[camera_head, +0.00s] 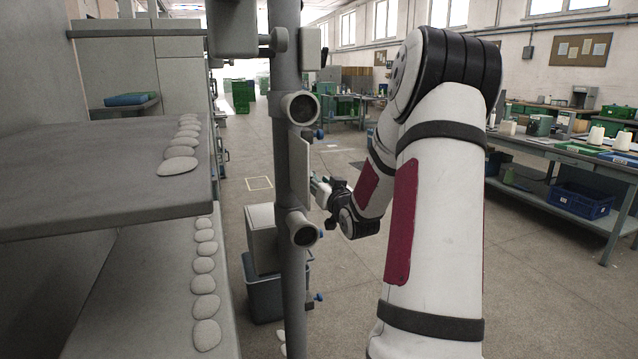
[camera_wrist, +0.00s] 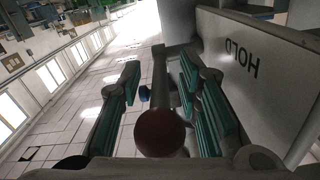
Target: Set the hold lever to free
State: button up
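The hold lever (camera_wrist: 158,82) shows in the wrist view as a grey stem with a dark red ball knob (camera_wrist: 163,132) at its near end. My gripper (camera_wrist: 160,66) is open, its two teal-padded fingers on either side of the lever. The knob looks close to the right finger; I cannot tell whether they touch. A pale plate marked HOLD (camera_wrist: 252,65) stands just to the right of the fingers. In the head view my gripper (camera_head: 320,191) is beside the grey post (camera_head: 292,130), and the lever cannot be made out there.
A grey shelf (camera_head: 90,195) with a row of pale discs (camera_head: 178,166) stands left of the post. A blue bin (camera_head: 265,290) is on the floor behind the post. A workbench (camera_head: 570,150) runs along the right. The floor between is largely open.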

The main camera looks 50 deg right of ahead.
grip_shut()
jog(key=shift+r, duration=0.1)
dwell(0.3)
jog(key=r+g+p, duration=0.1)
jog(key=p, duration=0.3)
jog(key=shift+r+y, duration=0.15)
jog(key=shift+y, duration=0.25)
jog(key=r+g+y+p, duration=0.1)
jog(key=p, duration=0.2)
jog(key=g+p, duration=0.2)
jog(key=p, duration=0.2)
jog(key=shift+w+d+r+y, duration=0.1)
jog(key=shift+w+r+y, duration=0.05)
jog(key=shift+r+y, duration=0.25)
jog(key=g+p, duration=0.1)
jog(key=p, duration=0.1)
jog(key=g+y+p, duration=0.1)
jog(key=p, duration=0.1)
jog(key=shift+w+d+r, duration=0.25)
jog(key=shift+w+r, duration=0.1)
jog(key=shift+r, duration=0.05)
jog(key=shift+w+d+r+g+y+p, duration=0.15)
jog(key=shift+w+g+y+p, duration=0.2)
jog(key=shift+g+p, duration=0.45)
